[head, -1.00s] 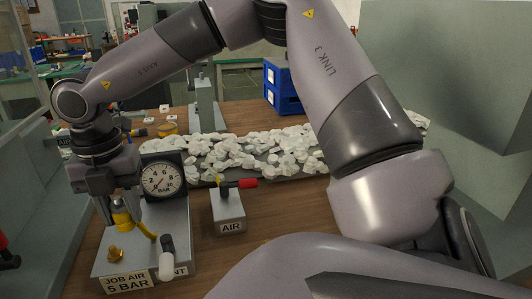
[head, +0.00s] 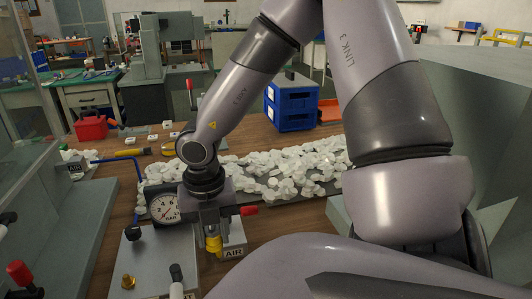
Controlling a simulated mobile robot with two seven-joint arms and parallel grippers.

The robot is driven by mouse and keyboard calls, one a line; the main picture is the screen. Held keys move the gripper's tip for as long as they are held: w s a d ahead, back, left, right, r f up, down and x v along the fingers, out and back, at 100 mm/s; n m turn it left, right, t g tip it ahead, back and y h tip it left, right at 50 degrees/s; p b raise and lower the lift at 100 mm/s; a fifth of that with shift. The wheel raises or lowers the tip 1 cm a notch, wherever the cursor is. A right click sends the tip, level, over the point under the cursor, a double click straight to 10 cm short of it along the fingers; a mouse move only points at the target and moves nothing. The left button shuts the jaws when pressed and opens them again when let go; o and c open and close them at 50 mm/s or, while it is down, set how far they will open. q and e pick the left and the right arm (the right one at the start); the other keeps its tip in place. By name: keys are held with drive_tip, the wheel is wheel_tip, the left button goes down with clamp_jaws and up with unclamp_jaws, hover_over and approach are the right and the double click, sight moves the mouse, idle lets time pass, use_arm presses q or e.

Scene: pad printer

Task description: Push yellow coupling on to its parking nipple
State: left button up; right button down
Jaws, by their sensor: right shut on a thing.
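My right gripper (head: 212,232) points down and is shut on the yellow coupling (head: 213,245). The coupling hangs just left of and in front of the grey block labelled AIR (head: 234,252). I cannot tell whether it touches anything, and its lower end is hard to make out. A brass nipple (head: 128,282) stands bare on the grey job air box (head: 150,262), to the left of the coupling. I cannot make out any other nipple; the gripper hides part of the AIR block. My left gripper is not in view.
A pressure gauge (head: 164,207) stands behind the job air box, close left of my gripper. A black-and-white lever (head: 176,280) rises at its front. A red valve handle (head: 249,210) sits right of the gripper. White pieces (head: 285,165) cover a tray behind. Blue crates (head: 291,105) stand farther back.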

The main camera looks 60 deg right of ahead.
drive_tip(key=s+d+f, duration=0.1)
drive_tip(key=s+d, duration=0.1)
drive_tip(key=s+d+f, duration=0.1)
drive_tip(key=s+d, duration=0.1)
drive_tip(key=s, duration=0.1)
drive_tip(key=s+d+f+p, duration=0.1)
drive_tip(key=s+d+f, duration=0.1)
drive_tip(key=s, duration=0.1)
drive_tip(key=shift+s+d, duration=0.1)
drive_tip(key=shift+d, duration=0.25)
drive_tip(key=shift+f+b, duration=0.7)
drive_tip(key=shift+b, duration=0.15)
drive_tip(key=shift+f, duration=0.15)
